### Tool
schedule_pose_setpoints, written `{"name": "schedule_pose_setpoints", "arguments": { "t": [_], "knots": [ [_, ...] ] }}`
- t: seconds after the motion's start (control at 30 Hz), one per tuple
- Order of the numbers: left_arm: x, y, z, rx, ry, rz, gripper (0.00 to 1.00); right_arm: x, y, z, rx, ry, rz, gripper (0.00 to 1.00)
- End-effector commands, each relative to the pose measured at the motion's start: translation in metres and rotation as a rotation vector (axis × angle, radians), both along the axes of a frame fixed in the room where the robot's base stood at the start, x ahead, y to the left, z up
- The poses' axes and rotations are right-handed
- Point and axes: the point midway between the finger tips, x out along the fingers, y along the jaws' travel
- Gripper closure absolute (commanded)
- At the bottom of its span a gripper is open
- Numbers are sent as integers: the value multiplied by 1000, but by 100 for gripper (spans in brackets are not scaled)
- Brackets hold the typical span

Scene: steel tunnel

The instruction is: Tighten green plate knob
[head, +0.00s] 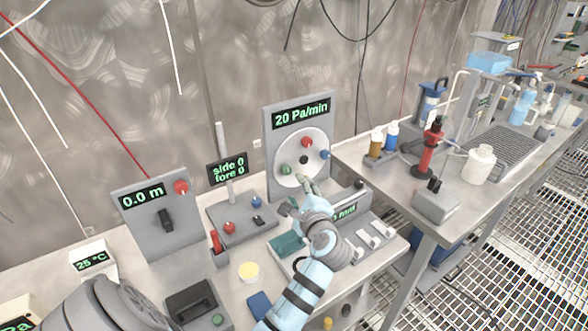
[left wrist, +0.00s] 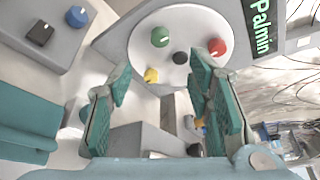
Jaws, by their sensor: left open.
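The green knob (head: 286,169) sits at the left of the round white plate (head: 291,181) on the upright "20 Pa/min" panel. In the left wrist view the green knob (left wrist: 160,37) is above and beyond the fingertips, clear of both. The plate also carries a red knob (head: 307,142), a blue knob (head: 324,155) and a black centre (head: 304,159). A yellow knob (left wrist: 151,75) shows between the fingers in the wrist view. My left gripper (head: 308,187) is open and empty in front of the plate's lower part. My right gripper is not in view.
A "0.0 m" panel (head: 143,222) and a small box with red and blue knobs (head: 232,212) stand to the left. A teal block (head: 286,245) lies beside my left gripper. A second bench with bottles and a red burner (head: 428,150) stands at the right.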

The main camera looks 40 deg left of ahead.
Motion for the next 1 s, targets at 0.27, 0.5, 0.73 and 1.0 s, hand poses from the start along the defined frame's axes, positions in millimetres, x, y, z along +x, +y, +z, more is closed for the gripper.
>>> {"name": "schedule_pose_setpoints", "arguments": {
  "t": [0.27,0.5,0.73,1.0],
  "knots": [
    [46,62,-17,6,4,-1,54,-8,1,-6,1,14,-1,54],
    [68,93,-26,5,4,-2,54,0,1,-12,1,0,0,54],
    [71,96,-25,2,2,-4,54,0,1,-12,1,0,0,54],
    [70,95,-25,4,3,-3,86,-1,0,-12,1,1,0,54]
  ]
}}
